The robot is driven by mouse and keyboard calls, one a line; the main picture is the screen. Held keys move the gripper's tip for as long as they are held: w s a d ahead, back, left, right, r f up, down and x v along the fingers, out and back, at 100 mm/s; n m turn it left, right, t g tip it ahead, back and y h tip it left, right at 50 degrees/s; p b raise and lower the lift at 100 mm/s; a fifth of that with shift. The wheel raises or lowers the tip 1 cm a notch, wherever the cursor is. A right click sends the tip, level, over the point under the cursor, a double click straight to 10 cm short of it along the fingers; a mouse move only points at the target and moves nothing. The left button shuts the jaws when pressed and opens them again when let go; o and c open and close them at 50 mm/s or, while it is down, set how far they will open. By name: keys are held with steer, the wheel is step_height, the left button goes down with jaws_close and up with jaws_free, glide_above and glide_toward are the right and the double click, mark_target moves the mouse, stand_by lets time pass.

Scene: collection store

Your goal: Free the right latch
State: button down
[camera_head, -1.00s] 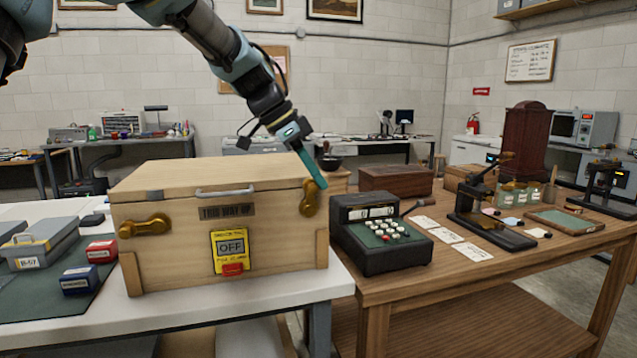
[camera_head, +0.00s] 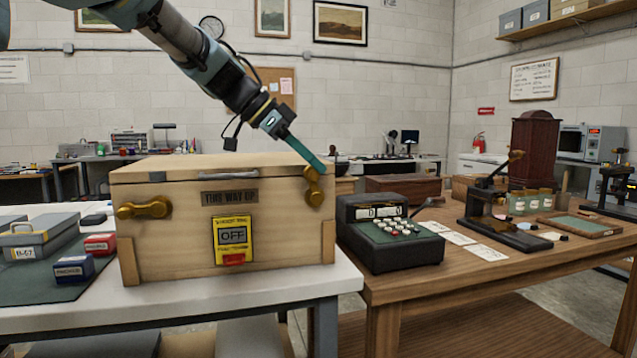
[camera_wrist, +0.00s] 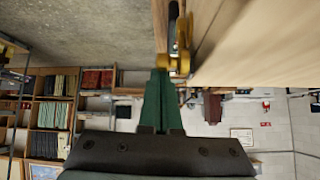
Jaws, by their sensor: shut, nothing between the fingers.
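The wooden crate (camera_head: 180,240) stands closed on a white-topped table. Its right latch (camera_head: 315,190), brass, sits at the front's upper right corner and stands about upright. The left latch (camera_head: 145,208) lies about level. My gripper (camera_head: 319,168) is shut and empty, its green fingers slanting down to the top end of the right latch. In the wrist view the fingertips (camera_wrist: 161,72) are right beside the brass latch (camera_wrist: 181,52); whether they touch it I cannot tell.
A yellow OFF panel (camera_head: 233,238) with a red tab is on the crate front. A dark keyed machine (camera_head: 390,240) stands close right on the wooden table. A grey case (camera_head: 38,238) and small boxes lie left. Space above the crate is free apart from my arm.

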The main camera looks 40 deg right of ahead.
steer(key=b, duration=0.1)
steer(key=a+f+h+b, duration=0.1)
steer(key=shift+w+b, duration=0.2)
steer(key=shift+b, duration=0.2)
steer(key=b, duration=0.1)
steer(key=a+b, duration=0.1)
steer(key=b, duration=0.1)
steer(key=a+b, duration=0.1)
steer(key=shift+w+f, duration=0.3)
steer(key=shift+w, duration=0.1)
steer(key=shift+a+b, duration=0.15)
steer(key=shift+b, duration=0.25)
